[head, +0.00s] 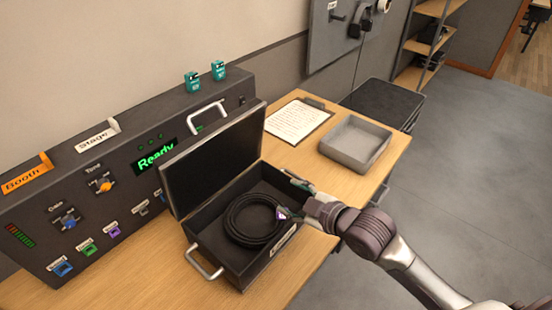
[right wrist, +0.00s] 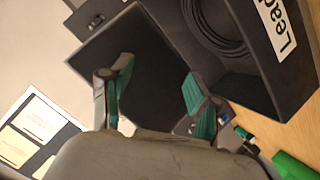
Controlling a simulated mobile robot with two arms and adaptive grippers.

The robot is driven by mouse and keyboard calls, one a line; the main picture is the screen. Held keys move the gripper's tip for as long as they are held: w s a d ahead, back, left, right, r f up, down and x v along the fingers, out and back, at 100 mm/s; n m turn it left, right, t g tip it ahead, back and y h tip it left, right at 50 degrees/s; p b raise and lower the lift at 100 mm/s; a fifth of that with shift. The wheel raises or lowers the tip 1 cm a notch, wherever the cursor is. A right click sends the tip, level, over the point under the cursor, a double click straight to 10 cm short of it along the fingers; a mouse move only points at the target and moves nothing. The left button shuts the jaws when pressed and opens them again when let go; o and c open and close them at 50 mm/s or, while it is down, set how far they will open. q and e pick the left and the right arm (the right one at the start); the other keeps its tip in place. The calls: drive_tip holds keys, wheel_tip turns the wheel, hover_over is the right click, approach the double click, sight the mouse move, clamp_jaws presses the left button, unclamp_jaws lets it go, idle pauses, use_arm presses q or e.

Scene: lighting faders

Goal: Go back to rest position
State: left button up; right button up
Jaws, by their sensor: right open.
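My right gripper (head: 296,199) is at the right side of the open black case (head: 268,257), with its arm coming in from the right. In the right wrist view the teal fingers of my right gripper (right wrist: 160,95) are wide apart with nothing between them. A coiled black cable (head: 232,228) lies in the case, and a small purple-white piece shows by the gripper. The case's lid (head: 212,160) stands open. My left gripper is not in view.
A dark console (head: 30,210) with a green "Ready" display stands along the wall. A grey tray (head: 343,159) and clipboard (head: 298,120) lie on the wooden table (head: 150,288). A dark box (head: 385,100) stands beyond. The floor at right is clear.

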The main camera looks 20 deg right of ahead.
drive_tip(key=s+d+f+m+g+h, duration=0.2)
drive_tip(key=s+f+m+g+h, duration=0.25)
drive_tip(key=s, duration=0.75)
drive_tip(key=s+d+f+m+g+h, duration=0.15)
drive_tip(key=s+f+m+g, duration=0.25)
drive_tip(key=s+f+m, duration=0.5)
wheel_tip(320, 180, down, 23)
drive_tip(key=s+n+g, duration=0.2)
drive_tip(key=s+n, duration=0.1)
drive_tip(key=s+d+f, duration=0.3)
drive_tip(key=s+f, duration=1.3)
drive_tip(key=f, duration=0.1)
drive_tip(key=shift+s+f+g, duration=0.35)
drive_tip(key=shift+s, duration=0.05)
drive_tip(key=shift+n, duration=0.25)
